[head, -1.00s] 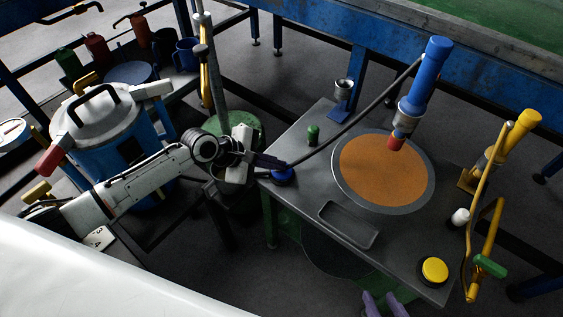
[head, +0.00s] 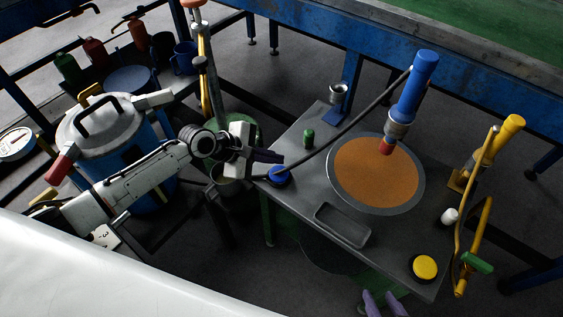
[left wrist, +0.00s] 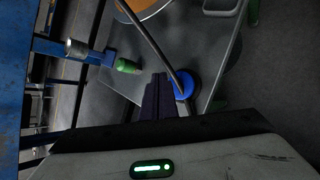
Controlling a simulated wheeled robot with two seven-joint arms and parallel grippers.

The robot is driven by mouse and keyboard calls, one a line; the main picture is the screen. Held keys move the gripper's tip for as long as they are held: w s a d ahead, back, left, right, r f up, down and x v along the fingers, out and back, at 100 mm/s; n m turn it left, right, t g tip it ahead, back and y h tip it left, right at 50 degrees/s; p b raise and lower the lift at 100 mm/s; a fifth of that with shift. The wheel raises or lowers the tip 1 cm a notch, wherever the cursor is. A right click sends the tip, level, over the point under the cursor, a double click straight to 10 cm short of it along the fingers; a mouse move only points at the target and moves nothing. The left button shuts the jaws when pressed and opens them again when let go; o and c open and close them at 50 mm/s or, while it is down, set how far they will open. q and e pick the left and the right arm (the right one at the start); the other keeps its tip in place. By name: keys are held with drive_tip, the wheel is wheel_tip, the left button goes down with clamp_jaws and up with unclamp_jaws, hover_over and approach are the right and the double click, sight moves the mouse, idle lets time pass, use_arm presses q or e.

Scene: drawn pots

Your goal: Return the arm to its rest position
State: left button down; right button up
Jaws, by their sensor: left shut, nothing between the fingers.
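My left arm comes in from the left in the head view, past the blue pot. Its gripper (head: 268,156) is shut and empty, just above the blue button (head: 279,175) at the near left corner of the grey table (head: 296,200). In the left wrist view the dark shut fingers (left wrist: 157,97) point beside the blue button (left wrist: 184,84), with a cable passing it. My right gripper (head: 382,303) shows only as two purple fingertips at the bottom edge, with a gap between them. The rest of the right arm is out of view.
The table carries an orange disc (head: 375,172), a blue-handled tool (head: 416,85), a small green bottle (head: 308,139), a shallow tray (head: 343,225) and a yellow button (head: 424,267). The lidded blue pot (head: 126,154) stands close behind my left arm. Yellow pipework (head: 478,234) rises at right.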

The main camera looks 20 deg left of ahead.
use_arm(q)
drive_tip(key=s+d+f+m+t, duration=0.1)
drive_tip(key=s+d+f+m, duration=0.2)
drive_tip(key=s+m, duration=0.25)
drive_tip(key=s+d+f+m, duration=0.2)
drive_tip(key=s+f+m, duration=0.2)
drive_tip(key=s, duration=0.3)
drive_tip(key=s+a+f+m+t+y, duration=0.1)
drive_tip(key=s+a+m+y, duration=0.3)
drive_tip(key=s+m, duration=0.6)
drive_tip(key=shift+s+a+f+m, duration=0.2)
drive_tip(key=shift+s+m, duration=0.15)
drive_tip(key=shift+s, duration=1)
